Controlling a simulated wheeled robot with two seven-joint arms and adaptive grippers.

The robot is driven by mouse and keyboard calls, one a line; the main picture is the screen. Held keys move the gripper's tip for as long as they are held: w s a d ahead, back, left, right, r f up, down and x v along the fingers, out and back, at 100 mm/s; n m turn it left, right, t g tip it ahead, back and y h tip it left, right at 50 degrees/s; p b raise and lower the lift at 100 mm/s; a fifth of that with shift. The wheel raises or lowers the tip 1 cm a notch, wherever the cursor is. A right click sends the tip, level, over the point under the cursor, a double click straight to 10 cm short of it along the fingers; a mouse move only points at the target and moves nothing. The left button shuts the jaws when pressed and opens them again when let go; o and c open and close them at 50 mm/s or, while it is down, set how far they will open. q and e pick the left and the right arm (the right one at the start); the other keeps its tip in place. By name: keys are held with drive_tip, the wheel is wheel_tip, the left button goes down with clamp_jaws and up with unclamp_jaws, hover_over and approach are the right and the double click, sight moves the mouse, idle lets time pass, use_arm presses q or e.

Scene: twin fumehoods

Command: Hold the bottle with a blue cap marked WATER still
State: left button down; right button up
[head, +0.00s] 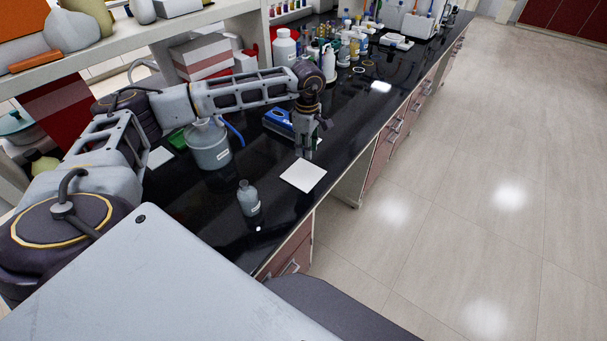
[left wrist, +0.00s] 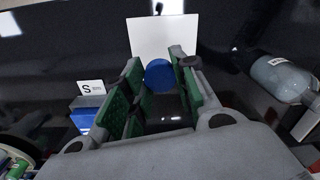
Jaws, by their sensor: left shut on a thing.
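My left gripper (head: 304,154) points down over the black counter, just behind a white sheet. In the left wrist view its green-padded fingers (left wrist: 160,92) are shut on the bottle with the blue cap (left wrist: 159,75). Only the round blue cap shows clearly between the fingers. The bottle's body and any WATER marking are hidden by the gripper, and I cannot tell whether its base touches the counter. My right gripper is not in view.
The white sheet (head: 303,175) lies near the front edge. A grey bottle (head: 249,198) stands front left, with a large grey container (head: 208,146) behind it. A blue box (head: 279,121) is close beside the gripper. Several bottles crowd the back of the counter.

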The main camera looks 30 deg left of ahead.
use_arm(q)
drive_tip(key=n, duration=0.5)
drive_tip(key=shift+a+r, duration=0.15)
drive_tip(key=shift+r, duration=0.05)
drive_tip(key=shift+s+a+n, duration=0.1)
drive_tip(key=shift+s+n, duration=0.05)
drive_tip(key=shift+n, duration=2.85)
drive_tip(key=shift+s+a+n, duration=0.1)
drive_tip(key=shift+s+n, duration=0.05)
drive_tip(key=shift+n, duration=5.55)
drive_tip(key=p, duration=0.1)
hover_over(303, 174)
drive_tip(key=shift+f, duration=3.1)
drive_tip(key=shift+f, duration=0.1)
